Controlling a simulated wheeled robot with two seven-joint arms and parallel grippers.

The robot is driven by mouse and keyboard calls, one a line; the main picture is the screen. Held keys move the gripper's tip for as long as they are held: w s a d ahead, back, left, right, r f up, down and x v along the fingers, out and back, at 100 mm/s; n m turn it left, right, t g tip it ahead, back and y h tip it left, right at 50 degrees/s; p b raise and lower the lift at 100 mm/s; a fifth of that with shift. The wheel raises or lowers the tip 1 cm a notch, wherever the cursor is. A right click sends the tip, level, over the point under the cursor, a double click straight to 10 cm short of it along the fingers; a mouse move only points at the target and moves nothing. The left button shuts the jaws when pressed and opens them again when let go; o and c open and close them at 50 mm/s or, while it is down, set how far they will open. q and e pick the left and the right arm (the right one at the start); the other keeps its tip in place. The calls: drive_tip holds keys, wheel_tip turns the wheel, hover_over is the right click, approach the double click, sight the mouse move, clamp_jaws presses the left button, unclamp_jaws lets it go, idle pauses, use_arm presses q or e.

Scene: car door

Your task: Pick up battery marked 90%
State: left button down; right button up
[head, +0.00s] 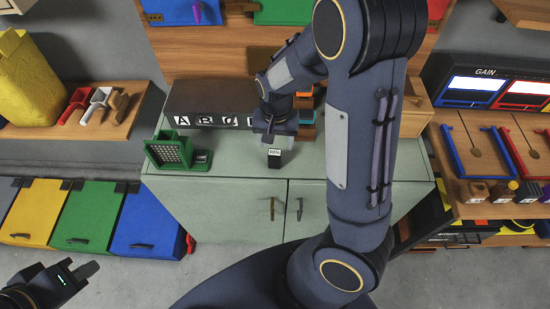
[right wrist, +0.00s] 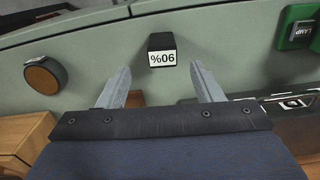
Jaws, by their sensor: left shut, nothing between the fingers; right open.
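The battery marked 90% (head: 274,158) is a small dark block with a white label. It stands on the grey-green cabinet top near its front edge. In the right wrist view the battery (right wrist: 161,50) shows upside down, just beyond and between the fingertips. My right gripper (head: 276,143) is open above and close to the battery in the head view; its two fingers (right wrist: 161,80) are spread with nothing between them. I cannot tell whether the fingers reach down beside the battery. My left gripper (head: 78,277) is shut and empty at the lower left, away from the cabinet.
A green device (head: 168,152) stands left of the battery on the cabinet top (head: 235,168). A dark box with letters (head: 215,105) is behind. A round dark object with a brown face (right wrist: 42,75) lies on the surface in the right wrist view. My right arm hides part of the cabinet.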

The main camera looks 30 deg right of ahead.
sight(275, 152)
wheel_tip(275, 152, down, 6)
drive_tip(key=shift+w+a+r, duration=0.1)
drive_tip(key=c, duration=1.1)
